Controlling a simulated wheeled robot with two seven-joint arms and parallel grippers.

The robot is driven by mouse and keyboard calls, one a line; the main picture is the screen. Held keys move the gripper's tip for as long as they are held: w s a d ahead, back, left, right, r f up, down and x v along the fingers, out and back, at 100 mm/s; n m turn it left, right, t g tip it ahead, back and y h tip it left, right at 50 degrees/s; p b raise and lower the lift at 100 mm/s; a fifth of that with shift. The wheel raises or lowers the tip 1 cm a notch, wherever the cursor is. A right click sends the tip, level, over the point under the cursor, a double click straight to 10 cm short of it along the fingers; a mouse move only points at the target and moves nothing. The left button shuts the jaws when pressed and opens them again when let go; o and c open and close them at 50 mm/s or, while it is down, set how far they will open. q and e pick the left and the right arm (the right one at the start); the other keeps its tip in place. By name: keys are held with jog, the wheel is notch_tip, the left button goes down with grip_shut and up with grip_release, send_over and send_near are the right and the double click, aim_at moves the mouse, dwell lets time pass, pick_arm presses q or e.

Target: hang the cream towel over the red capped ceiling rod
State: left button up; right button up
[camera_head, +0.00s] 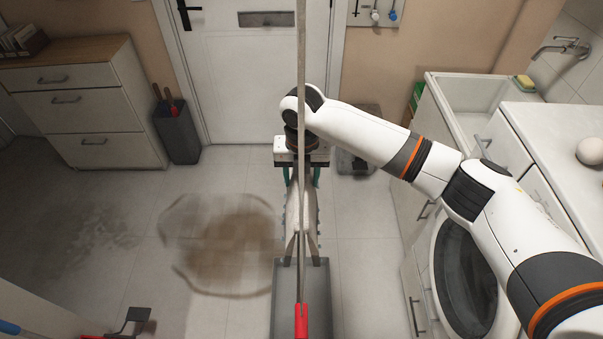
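The ceiling rod (301,80) is a thin grey bar running down the middle of the picture, with a red cap (301,321) at its near end. My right gripper (302,262) comes in on the arm from the right. My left gripper is not in view.
A grey bin or tray (284,300) lies under the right gripper. A brown stain (225,240) marks the floor. A drawer cabinet (85,125) stands left, a sink (470,92) and washing machine (465,285) right, and a door (245,85) behind.

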jog(key=o, duration=0.5)
notch_tip(320, 180, up, 11)
jog(key=b, duration=0.4)
jog(key=shift+f, duration=0.15)
jog(key=shift+d+r, duration=0.1)
jog(key=shift+r, duration=0.65)
jog(key=shift+f, duration=0.1)
